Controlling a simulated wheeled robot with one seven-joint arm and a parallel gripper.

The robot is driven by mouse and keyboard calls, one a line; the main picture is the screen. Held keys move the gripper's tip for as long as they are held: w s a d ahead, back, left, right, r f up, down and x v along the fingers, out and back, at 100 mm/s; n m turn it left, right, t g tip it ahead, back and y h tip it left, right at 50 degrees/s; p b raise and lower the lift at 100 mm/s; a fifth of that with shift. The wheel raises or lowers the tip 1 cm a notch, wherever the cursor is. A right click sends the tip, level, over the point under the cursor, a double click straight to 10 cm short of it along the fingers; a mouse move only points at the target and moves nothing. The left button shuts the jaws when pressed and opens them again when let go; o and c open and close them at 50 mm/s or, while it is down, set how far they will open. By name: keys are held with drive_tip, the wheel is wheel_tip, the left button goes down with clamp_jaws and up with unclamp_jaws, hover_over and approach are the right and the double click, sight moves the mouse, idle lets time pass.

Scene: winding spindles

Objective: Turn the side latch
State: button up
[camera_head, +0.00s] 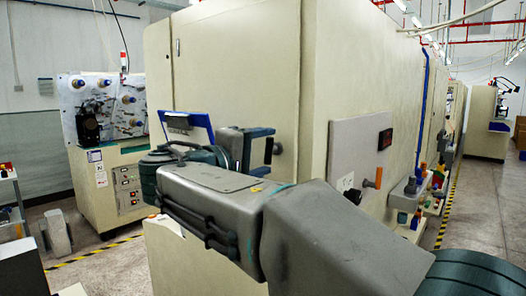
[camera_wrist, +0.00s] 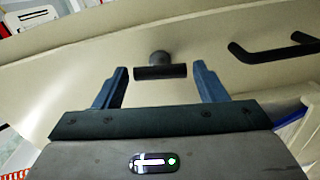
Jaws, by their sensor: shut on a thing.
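The side latch (camera_wrist: 160,72) is a dark T-shaped handle on a short round stem, fixed to the cream cabinet panel in the wrist view. My gripper (camera_wrist: 160,75) has its two blue fingers on either side of the latch's crossbar, shut on it. Where the fingers touch the latch is hard to make out.
A large cream cabinet (camera_head: 235,70) fills the middle. A blue-framed screen (camera_head: 187,128) stands close left of my gripper. A black bar handle (camera_wrist: 275,47) sits to the right in the wrist view. A spindle machine (camera_head: 105,150) stands at left.

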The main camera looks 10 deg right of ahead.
drive_tip(key=shift+r+n, duration=0.1)
drive_tip(key=shift+n, duration=0.5)
drive_tip(key=o, duration=1)
drive_tip(key=shift+a, duration=0.15)
drive_tip(key=b+v, duration=0.2)
drive_tip(key=v, duration=1.1)
drive_tip(key=shift+s+a, duration=0.3)
